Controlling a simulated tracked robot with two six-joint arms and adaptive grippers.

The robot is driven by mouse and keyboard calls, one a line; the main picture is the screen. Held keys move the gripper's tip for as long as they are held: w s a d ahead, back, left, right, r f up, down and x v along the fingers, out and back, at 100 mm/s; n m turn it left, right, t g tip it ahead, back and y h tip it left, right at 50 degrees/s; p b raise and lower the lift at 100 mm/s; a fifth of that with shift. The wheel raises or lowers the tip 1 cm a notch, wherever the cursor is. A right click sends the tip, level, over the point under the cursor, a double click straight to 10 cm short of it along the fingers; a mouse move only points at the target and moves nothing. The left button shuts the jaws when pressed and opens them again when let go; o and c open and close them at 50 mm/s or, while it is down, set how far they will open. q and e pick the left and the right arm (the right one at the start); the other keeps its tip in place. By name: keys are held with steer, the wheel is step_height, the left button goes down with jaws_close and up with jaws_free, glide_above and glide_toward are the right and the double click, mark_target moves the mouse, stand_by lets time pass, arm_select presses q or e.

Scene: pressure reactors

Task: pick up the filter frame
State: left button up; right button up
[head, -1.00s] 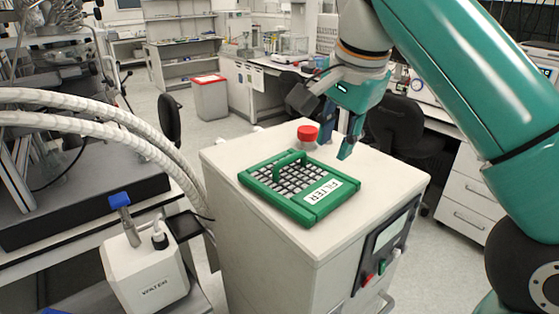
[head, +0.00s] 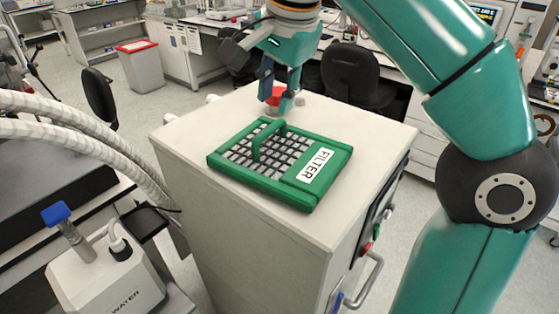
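The filter frame (head: 318,192) is a green square frame with a dark grey grid, a white FILTER label and an upright green handle (head: 256,146). It lies flat on top of the white cabinet (head: 205,133). My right gripper (head: 276,106) points down above the cabinet top, just behind the frame's far edge and near the handle. Its two fingers look apart, with nothing seen held between them. A red knob (head: 273,95) is partly hidden behind the fingers. My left gripper is not in view.
A white WATER unit (head: 105,278) with a blue-topped part stands at lower left. White ribbed hoses (head: 90,133) run down beside the cabinet's left side. A handle (head: 362,283) and buttons stick out from the cabinet's right face. The cabinet top around the frame is clear.

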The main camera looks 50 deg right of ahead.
mark_target(271, 128)
steer(key=b+x, duration=0.1)
steer(key=x, duration=0.3)
steer(key=shift+w+f, duration=0.1)
steer(key=shift+f, duration=0.15)
steer(key=shift+d+b+x, duration=0.15)
steer(key=shift+b+x, duration=0.1)
steer(key=shift+x, duration=1.2)
steer(key=shift+d+b+x, duration=0.15)
steer(key=shift+b+x, duration=0.1)
steer(key=shift+x, duration=1.2)
steer(key=shift+w+r, duration=0.1)
steer(key=shift+w, duration=0.05)
jaws_close()
